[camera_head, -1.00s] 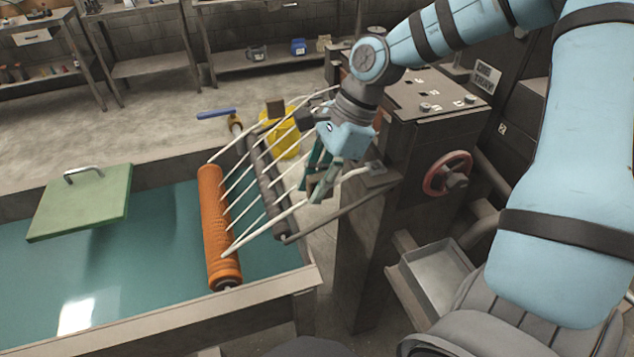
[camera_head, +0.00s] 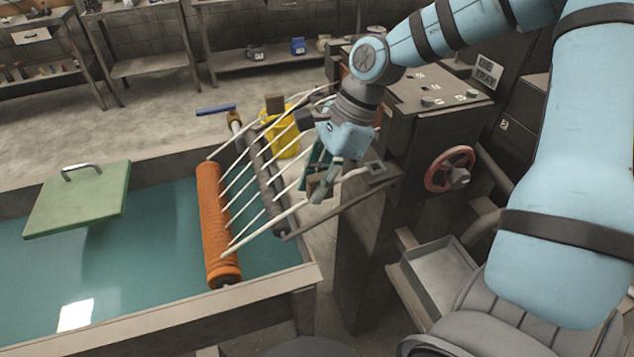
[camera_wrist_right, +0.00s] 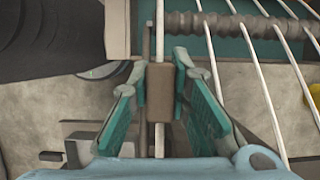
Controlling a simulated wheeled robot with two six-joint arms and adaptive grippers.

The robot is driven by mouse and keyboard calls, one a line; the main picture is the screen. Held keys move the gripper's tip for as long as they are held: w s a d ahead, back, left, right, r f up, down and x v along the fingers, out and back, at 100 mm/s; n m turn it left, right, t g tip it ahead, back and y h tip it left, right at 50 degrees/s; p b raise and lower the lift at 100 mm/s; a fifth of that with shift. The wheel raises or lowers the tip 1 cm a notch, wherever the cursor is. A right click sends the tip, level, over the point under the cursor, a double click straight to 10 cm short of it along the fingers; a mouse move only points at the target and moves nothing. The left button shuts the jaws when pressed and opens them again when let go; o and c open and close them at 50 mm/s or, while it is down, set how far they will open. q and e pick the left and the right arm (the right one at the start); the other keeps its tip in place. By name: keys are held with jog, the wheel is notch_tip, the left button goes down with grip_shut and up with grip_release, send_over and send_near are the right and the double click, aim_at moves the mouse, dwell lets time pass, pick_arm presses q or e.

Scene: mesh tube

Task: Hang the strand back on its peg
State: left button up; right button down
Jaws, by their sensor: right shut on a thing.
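Several pale strands run from the orange roller (camera_head: 219,230) across the dark peg bar (camera_head: 272,195) toward the machine. My right gripper (camera_head: 322,185) is beyond the bar, near the machine's side. In the right wrist view my right gripper (camera_wrist_right: 158,95) is shut on a small brown block (camera_wrist_right: 160,92). The nearest strand (camera_head: 265,231) leads from the roller to this block; in the wrist view the strand (camera_wrist_right: 160,145) lines up with it. There the knobbed bar (camera_wrist_right: 235,25) lies ahead and to the right. Whether the held strand touches a peg is unclear. My left gripper is not in view.
A green panel with a handle (camera_head: 76,202) sits over the teal-floored vat at left. The machine (camera_head: 420,125) with a red handwheel (camera_head: 450,168) stands close right of the gripper. A yellow bucket (camera_head: 283,138) stands behind the strands. A grey tray (camera_head: 440,268) sits low at right.

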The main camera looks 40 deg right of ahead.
jog(key=shift+f+b, duration=0.3)
jog(key=c, duration=1.4)
grip_release()
jog(key=v, duration=1.2)
jog(key=shift+r, duration=0.1)
